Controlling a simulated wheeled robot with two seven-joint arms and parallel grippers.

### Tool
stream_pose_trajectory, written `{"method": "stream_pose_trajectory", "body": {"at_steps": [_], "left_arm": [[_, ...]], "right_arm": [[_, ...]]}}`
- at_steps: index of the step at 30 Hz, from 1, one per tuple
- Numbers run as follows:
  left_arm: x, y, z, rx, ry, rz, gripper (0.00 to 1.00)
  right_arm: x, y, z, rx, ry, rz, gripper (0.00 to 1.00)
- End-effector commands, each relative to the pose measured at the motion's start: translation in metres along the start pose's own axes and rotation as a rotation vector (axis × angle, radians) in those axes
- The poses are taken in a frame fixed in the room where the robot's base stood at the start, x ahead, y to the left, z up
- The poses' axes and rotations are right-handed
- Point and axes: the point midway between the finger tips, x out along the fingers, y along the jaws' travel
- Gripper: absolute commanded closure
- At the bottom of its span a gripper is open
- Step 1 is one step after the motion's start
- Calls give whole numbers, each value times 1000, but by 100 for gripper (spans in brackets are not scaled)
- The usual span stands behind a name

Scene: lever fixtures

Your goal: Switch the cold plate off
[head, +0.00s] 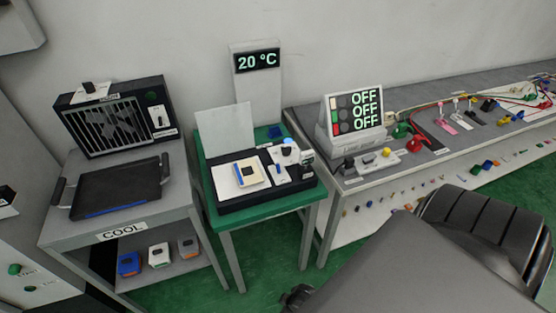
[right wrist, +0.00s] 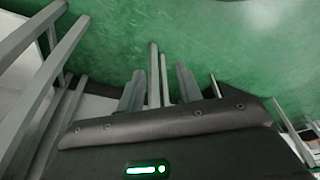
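The cold plate (head: 225,205) is a black unit on a small green table (head: 228,222) in the head view. A pale square with a yellow-and-blue block (head: 246,174) is on its left part. A white switch panel with a small dark lever (head: 280,173) is right of that, and a lit blue dome (head: 288,142) is behind it. The lever's exact position is too small to tell. My right gripper (right wrist: 160,88) shows in the right wrist view with its fingers apart and nothing between them, above green floor and away from the cold plate. My left gripper is not in view.
A grey cart labelled COOL (head: 122,232) with a black tray (head: 118,188) and a fan box (head: 115,117) stands left. A long bench (head: 480,82) with an OFF display (head: 357,113) and levers runs right. Table legs (right wrist: 62,70) stand near my right gripper.

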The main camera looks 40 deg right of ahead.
Motion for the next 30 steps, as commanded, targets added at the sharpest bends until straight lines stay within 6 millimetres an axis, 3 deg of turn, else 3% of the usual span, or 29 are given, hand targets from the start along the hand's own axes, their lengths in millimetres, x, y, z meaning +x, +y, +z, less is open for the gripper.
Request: {"method": "stream_pose_trajectory", "body": {"at_steps": [1, 6, 9, 13, 17, 20, 24, 27, 30], "left_arm": [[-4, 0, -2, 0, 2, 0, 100], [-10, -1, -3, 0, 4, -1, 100], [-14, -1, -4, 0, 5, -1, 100], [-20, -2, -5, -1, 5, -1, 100], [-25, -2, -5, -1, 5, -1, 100], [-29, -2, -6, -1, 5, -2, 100], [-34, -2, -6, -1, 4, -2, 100], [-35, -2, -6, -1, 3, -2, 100], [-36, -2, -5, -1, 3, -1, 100]], "right_arm": [[-12, 5, -41, -81, 54, -6, 65], [-50, 6, -168, -471, 231, -35, 65], [-81, 7, -232, -754, 311, -29, 65], [-130, 22, -295, -1194, 356, 13, 65], [-175, 58, -324, -1589, 291, 72, 65], [-211, 103, -333, -1854, 174, 118, 65], [-263, 180, -331, -2131, -60, 152, 65], [-295, 231, -323, -2232, -219, 138, 65], [-319, 267, -314, -2276, -332, 109, 65]]}}
